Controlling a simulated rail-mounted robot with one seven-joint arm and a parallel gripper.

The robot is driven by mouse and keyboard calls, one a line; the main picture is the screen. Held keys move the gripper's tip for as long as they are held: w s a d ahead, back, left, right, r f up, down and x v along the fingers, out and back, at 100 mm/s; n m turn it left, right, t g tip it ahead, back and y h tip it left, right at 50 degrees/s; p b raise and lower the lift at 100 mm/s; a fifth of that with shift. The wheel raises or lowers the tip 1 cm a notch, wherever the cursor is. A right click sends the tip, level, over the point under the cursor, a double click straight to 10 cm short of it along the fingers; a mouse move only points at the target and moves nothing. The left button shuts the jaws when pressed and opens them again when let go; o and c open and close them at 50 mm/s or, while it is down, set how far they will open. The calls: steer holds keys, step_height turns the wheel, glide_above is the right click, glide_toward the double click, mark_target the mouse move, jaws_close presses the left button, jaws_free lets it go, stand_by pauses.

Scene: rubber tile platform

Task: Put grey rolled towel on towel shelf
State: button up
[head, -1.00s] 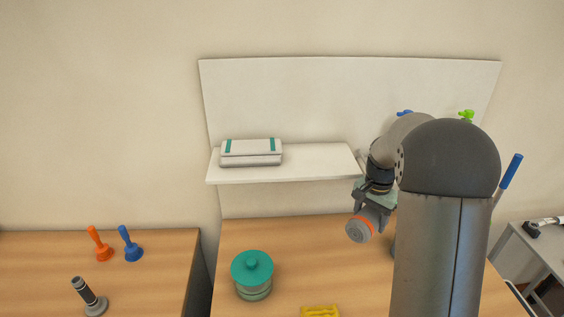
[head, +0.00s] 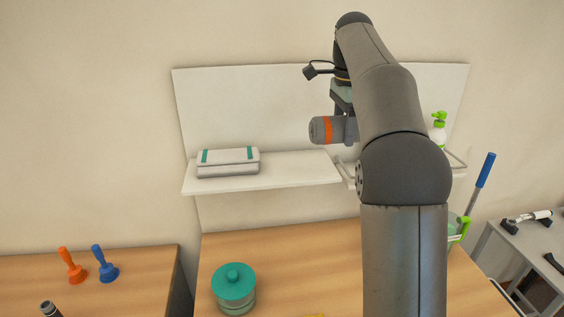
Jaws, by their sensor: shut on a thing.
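The grey rolled towel (head: 322,130) with an orange band is held sideways in my gripper (head: 345,121), which is shut on it. The towel is in the air above the right part of the white towel shelf (head: 295,171), apart from its surface. Its right end and part of the fingers are hidden behind my arm.
The middle of the shelf is free.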

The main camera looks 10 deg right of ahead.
steer(key=w+a+f+p, duration=0.2)
steer(key=w+a+f, duration=0.1)
steer(key=w+a, duration=0.2)
glide_above(299, 170)
steer(key=f, duration=0.5)
steer(key=shift+s+d+p, duration=0.2)
steer(key=shift+d+p, duration=0.15)
steer(key=f, duration=0.2)
steer(key=f+p, duration=0.1)
steer(key=shift+w+a+f, duration=0.1)
steer(key=shift+w+a, duration=0.15)
steer(key=shift+a, duration=0.05)
steer(key=shift+f, duration=0.45)
steer(key=shift+f, duration=0.1)
steer(key=o, duration=1.1)
steer(key=shift+c, duration=0.2)
